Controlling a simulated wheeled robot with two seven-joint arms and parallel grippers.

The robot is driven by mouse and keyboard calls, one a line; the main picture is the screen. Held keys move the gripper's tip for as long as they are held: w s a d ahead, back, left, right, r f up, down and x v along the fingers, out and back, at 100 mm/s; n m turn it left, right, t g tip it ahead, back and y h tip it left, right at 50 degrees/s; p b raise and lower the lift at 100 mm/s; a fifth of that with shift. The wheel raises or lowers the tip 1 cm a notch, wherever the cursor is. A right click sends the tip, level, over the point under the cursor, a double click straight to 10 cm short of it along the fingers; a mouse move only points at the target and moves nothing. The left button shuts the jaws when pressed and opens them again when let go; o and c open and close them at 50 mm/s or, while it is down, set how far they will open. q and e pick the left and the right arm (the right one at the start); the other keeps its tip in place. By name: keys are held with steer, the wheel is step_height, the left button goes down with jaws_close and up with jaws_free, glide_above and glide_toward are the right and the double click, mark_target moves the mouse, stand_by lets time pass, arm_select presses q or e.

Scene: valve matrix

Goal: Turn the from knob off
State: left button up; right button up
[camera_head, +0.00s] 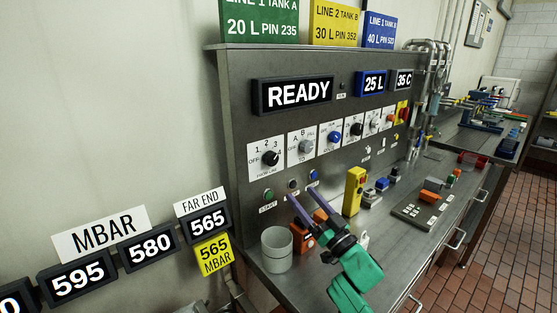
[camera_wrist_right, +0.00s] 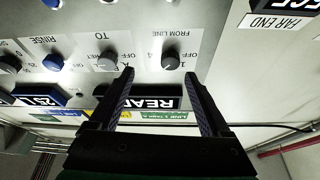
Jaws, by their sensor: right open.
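The from knob (camera_head: 269,158) is a round black knob on a white card with numbers and OFF, at the left end of the panel's knob row. In the right wrist view the from knob (camera_wrist_right: 171,60) appears upside down, beyond the fingertips and nearer the right-hand finger. Its pointer direction is too small to tell. My right gripper (camera_head: 308,197) is open and empty, in front of the panel; in the head view its tips appear below the knob row. The gripper (camera_wrist_right: 158,78) shows no contact with the knob. My left gripper is not in view.
The grey TO knob (camera_head: 305,147) and blue RINSE knob (camera_head: 333,137) sit right of the from knob. A grey cup (camera_head: 277,249), an orange block (camera_head: 302,238) and a yellow device (camera_head: 353,191) stand on the counter near my right arm. The display (camera_head: 297,93) reads READY.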

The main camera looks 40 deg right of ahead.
steer(key=p, duration=0.1)
glide_toward(273, 163)
steer(key=r, duration=0.2)
steer(key=w, duration=0.2)
steer(key=w+p, duration=0.1)
steer(key=w, duration=0.1)
steer(key=w+d+r+p, duration=0.1)
steer(key=w, duration=0.1)
steer(key=shift+w, duration=0.25)
steer(key=shift+w+r, duration=0.15)
steer(key=shift+w, duration=0.85)
steer(key=shift+a+r, duration=0.1)
steer(key=shift+s+a+r, duration=0.1)
steer(key=shift+s, duration=0.05)
steer(key=c, duration=0.4)
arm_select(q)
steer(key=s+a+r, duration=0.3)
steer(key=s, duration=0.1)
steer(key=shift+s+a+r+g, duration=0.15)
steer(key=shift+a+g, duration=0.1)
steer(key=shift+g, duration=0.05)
arm_select(e)
jaws_close()
